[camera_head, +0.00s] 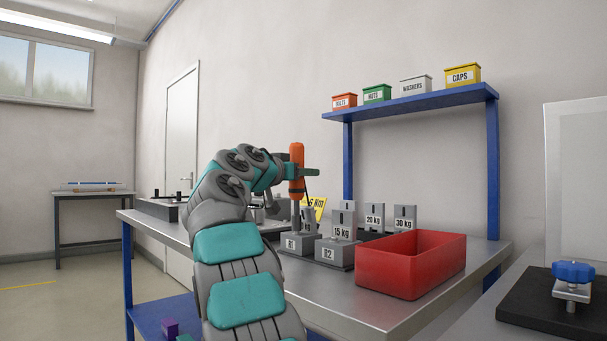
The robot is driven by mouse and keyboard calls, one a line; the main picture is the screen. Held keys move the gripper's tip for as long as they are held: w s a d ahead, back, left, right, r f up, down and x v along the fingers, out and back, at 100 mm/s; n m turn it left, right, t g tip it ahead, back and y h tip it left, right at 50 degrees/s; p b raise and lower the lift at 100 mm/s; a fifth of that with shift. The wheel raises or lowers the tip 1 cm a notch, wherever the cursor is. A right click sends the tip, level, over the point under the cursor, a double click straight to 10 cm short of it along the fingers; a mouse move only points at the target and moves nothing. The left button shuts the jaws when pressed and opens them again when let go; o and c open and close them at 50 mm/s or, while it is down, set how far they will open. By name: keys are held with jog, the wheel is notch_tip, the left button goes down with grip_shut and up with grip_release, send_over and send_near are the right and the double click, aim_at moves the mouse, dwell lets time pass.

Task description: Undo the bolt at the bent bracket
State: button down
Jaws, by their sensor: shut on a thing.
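My gripper (309,172) is shut on an orange upright power driver (297,158) above the workbench. The driver's grey lower end points down at the grey block marked R1 (293,245); I cannot tell whether it touches anything there. A second grey block marked R2 (329,254) stands just to the right. I cannot make out the bent bracket or its bolt; my arm hides part of the bench on the left. A yellow sign (319,203) ending in "6 Nm" stands behind the driver, partly covered.
A red open bin (412,264) stands on the bench's right. Weights marked 15 kg (341,232), 20 kg (375,221) and 30 kg (404,222) stand behind the blocks. A blue shelf (420,102) holds several small boxes. A blue-knobbed clamp (572,285) is at the far right.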

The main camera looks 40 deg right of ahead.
aim_at(303, 155)
jog(key=shift+f+b, duration=0.45)
jog(key=shift+f, duration=0.2)
dwell(2.4)
jog(key=shift+r+p, duration=2.25)
jog(key=shift+r, duration=0.55)
